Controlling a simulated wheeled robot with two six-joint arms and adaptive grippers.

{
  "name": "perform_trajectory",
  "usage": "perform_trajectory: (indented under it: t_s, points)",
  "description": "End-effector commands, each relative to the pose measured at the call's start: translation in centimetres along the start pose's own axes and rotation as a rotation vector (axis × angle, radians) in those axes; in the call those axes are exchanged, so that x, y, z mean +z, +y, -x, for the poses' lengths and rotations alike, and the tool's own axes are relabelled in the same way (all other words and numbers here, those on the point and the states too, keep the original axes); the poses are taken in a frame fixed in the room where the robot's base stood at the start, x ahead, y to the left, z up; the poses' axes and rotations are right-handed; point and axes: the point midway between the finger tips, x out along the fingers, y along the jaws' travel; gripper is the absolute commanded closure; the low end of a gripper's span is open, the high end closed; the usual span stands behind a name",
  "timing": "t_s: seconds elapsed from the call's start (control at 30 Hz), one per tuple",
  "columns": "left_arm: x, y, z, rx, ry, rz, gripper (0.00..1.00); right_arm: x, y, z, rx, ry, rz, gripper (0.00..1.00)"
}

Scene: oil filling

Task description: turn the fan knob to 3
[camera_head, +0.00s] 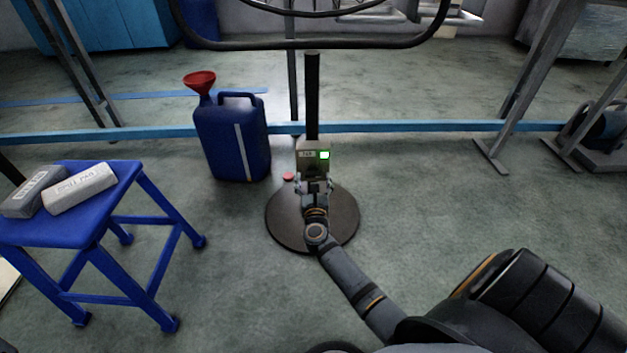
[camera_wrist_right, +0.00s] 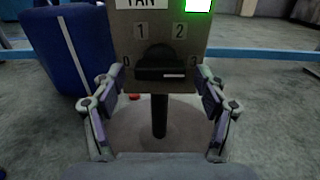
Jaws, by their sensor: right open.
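The fan control box (camera_head: 313,158) is a beige panel on the black post of a standing fan. It also shows in the right wrist view (camera_wrist_right: 133,42), with a "FAN" label, the numbers 0 to 3 and a lit green square. Its black knob (camera_wrist_right: 156,70) lies about level, and its white mark is on the right side, toward the 3. My right gripper (camera_wrist_right: 160,88) is open, with one finger on each side of the knob and visible gaps to it. In the head view my right gripper (camera_head: 315,187) covers the box's lower part. My left gripper is out of view.
The fan's round dark base (camera_head: 285,228) stands on the floor below. A blue oil can (camera_head: 228,140) with a red funnel (camera_head: 200,82) stands to its left. Floor at right is mostly clear.

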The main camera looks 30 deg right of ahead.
Motion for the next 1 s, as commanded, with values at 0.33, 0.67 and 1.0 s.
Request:
perform_trajectory:
  t_s: [0.33,0.67,1.0]
  points:
    - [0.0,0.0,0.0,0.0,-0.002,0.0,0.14,-0.2,0.0,6.0,0.0,0.005,-0.002,0.26]
    - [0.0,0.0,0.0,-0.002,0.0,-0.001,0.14,-0.1,0.0,11.7,-0.001,0.003,-0.001,0.26]
    - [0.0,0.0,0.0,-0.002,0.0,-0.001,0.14,0.0,0.0,12.0,0.0,0.0,0.0,0.26]
